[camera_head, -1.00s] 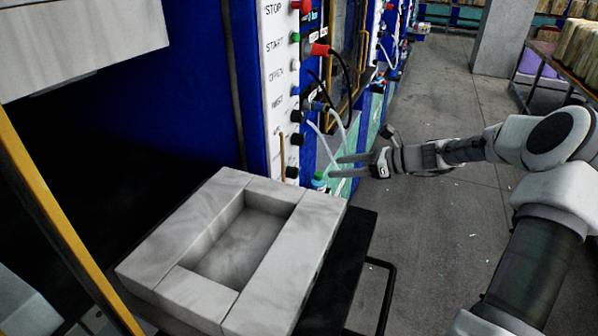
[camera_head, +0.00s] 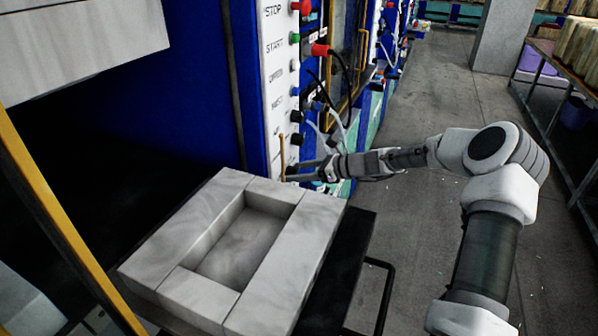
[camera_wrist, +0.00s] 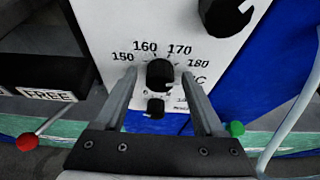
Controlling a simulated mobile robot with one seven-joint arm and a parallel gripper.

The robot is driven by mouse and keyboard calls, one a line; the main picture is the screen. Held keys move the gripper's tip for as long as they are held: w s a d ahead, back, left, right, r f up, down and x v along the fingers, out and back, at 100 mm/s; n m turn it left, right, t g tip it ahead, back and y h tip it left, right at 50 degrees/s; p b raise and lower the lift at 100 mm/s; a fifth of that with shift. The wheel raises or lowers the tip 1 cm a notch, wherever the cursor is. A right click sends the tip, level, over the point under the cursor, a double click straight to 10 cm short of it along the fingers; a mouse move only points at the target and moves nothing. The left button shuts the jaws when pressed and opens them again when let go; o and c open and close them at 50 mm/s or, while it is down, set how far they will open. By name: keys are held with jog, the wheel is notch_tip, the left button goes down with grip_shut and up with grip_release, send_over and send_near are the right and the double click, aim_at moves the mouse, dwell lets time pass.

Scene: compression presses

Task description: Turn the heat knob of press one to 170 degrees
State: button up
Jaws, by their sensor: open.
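In the wrist view, the heat knob (camera_wrist: 160,74) is a black round knob on a white panel (camera_wrist: 118,22). Printed marks 150, 160, 170 and 180 arc over it. My gripper (camera_wrist: 159,76) is open, with one finger to the left of the knob and one to the right; a gap shows on each side. I cannot tell which mark the knob points to. In the head view, my gripper (camera_head: 300,172) is at the lower end of the press's white button panel (camera_head: 276,95) and covers the knob there.
A smaller black knob (camera_wrist: 156,107) sits just below, between the fingers. A larger black knob (camera_wrist: 226,16) is at the upper right. A box labelled FREE (camera_wrist: 45,80) and a red-tipped lever (camera_wrist: 27,141) are at left. A stone-like mould (camera_head: 290,255) stands in front of the press.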

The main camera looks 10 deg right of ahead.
grip_shut()
jog(key=shift+f+b, duration=0.1)
jog(key=shift+b, duration=0.4)
jog(key=n+t+b, duration=0.1)
jog(key=n+b, duration=0.1)
jog(key=b, duration=0.4)
jog(key=n+t+h+b, duration=0.1)
jog(key=n+b, duration=0.1)
jog(key=b, duration=0.5)
jog(key=n+t+b, duration=0.1)
jog(key=b, duration=0.5)
jog(key=shift+s+a+f+n+t, duration=0.15)
jog(key=shift+s+f+n+t, duration=0.15)
jog(key=shift+n, duration=0.1)
jog(key=shift+r+h+b, duration=0.25)
jog(key=shift+h+b, duration=0.05)
jog(key=shift+b, duration=0.55)
